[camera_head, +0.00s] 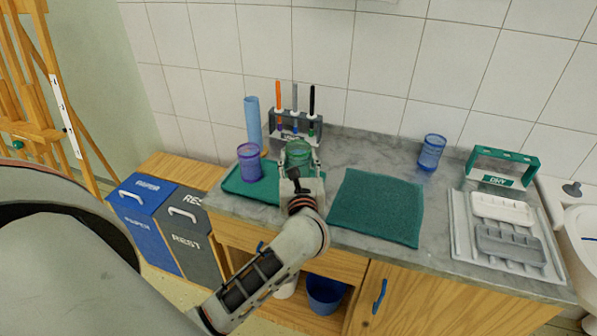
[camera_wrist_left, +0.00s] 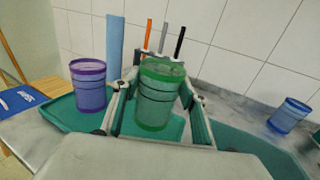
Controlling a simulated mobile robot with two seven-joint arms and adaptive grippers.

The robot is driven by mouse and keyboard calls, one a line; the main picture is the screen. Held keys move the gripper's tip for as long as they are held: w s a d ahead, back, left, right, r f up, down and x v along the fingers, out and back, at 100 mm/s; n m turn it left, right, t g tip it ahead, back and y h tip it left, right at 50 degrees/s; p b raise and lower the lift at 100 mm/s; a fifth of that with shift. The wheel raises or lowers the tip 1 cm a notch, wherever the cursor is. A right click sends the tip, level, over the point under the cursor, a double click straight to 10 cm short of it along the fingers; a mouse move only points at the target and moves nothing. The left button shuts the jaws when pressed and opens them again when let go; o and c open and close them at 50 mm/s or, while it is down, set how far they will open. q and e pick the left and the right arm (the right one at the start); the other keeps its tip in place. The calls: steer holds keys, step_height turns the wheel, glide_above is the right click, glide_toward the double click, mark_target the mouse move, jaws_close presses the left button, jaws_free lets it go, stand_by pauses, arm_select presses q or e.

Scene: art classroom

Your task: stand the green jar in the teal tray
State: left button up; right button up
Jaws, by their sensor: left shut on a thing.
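The green jar (camera_head: 298,151) is translucent and upright, between the fingers of my left gripper (camera_head: 300,164). In the left wrist view, the fingers flank the green jar (camera_wrist_left: 158,92) on both sides. The teal tray (camera_head: 236,185) lies on the counter, partly hidden by my gripper; it also shows in the left wrist view (camera_wrist_left: 62,112). The jar appears over the right part of the tray. I cannot tell whether its base touches the tray. A purple jar (camera_head: 250,162) stands in the tray to the left. My right gripper is out of view.
A pen rack (camera_head: 292,137) and a blue roll (camera_head: 253,122) stand behind the tray. A dark green cloth (camera_head: 376,207) lies to the right. Farther right are a blue jar (camera_head: 431,152), a green rack (camera_head: 503,160) and a grey tray (camera_head: 460,232).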

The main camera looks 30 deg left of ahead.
arm_select(q)
steer(key=shift+f+b, duration=0.3)
steer(key=shift+f, duration=1.7)
steer(key=shift+o, duration=0.2)
steer(key=shift+f, duration=0.1)
steer(key=o, duration=0.7)
steer(key=shift+f, duration=0.15)
steer(key=shift+c, duration=0.2)
steer(key=o, duration=0.4)
steer(key=shift+r, duration=0.35)
steer(key=b+v, duration=0.1)
steer(key=v, duration=1)
steer(key=shift+s+f, duration=0.15)
steer(key=shift+f, duration=0.05)
steer(key=shift+s+d+r, duration=0.1)
steer(key=shift+s+d, duration=0.2)
